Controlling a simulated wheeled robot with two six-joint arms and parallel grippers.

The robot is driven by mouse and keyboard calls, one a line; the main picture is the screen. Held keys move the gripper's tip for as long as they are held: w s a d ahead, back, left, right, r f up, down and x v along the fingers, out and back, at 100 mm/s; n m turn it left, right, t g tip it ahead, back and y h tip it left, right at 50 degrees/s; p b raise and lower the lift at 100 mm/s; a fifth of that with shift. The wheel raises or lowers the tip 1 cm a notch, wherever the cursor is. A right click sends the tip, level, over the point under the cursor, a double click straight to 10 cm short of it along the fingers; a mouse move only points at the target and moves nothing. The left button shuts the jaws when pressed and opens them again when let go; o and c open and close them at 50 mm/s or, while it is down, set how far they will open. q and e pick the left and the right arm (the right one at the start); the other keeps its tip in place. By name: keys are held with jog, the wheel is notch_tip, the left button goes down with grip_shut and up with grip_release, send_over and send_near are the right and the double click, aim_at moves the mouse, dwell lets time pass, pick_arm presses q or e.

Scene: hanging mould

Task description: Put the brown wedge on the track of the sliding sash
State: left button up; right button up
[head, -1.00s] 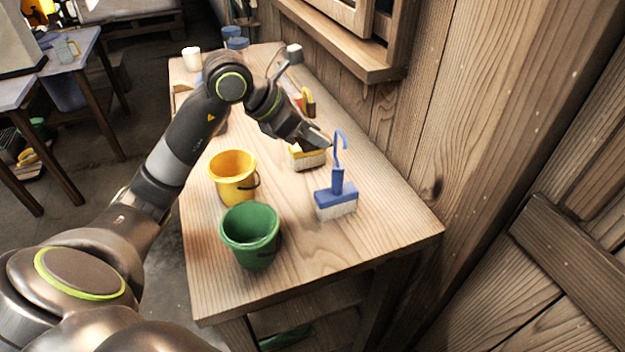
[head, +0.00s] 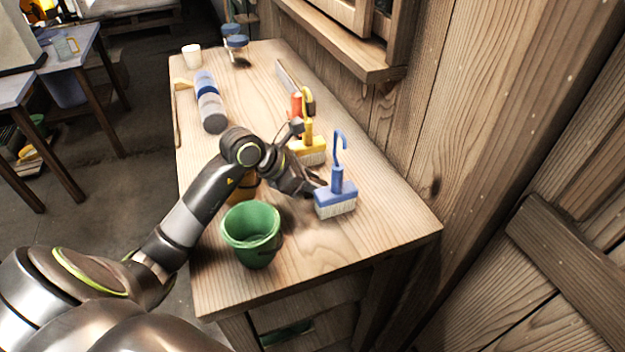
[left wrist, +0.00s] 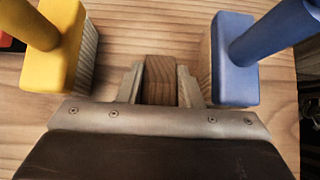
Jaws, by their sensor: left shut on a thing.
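The brown wedge (left wrist: 160,82) is a small wooden block, seen between the fingers of my left gripper in the left wrist view. My left gripper (head: 314,187) is shut on it, just left of the blue brush (head: 336,197) and in front of the yellow brush (head: 309,150). I cannot tell whether the wedge touches the table. In the head view the wedge is hidden by the gripper. Part of a wooden window, with a sash (head: 347,12) and a ledge (head: 372,66), shows at the top; its track is not clearly visible. My right gripper is not in view.
A green bucket (head: 251,236) stands near the table's front left; a yellow bucket is mostly hidden behind my arm. The blue brush (left wrist: 236,60) and yellow brush (left wrist: 52,50) flank the gripper closely. The table's front right (head: 375,240) is clear.

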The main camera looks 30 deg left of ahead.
pick_arm(q)
jog(key=shift+f, duration=0.15)
jog(key=o, duration=1)
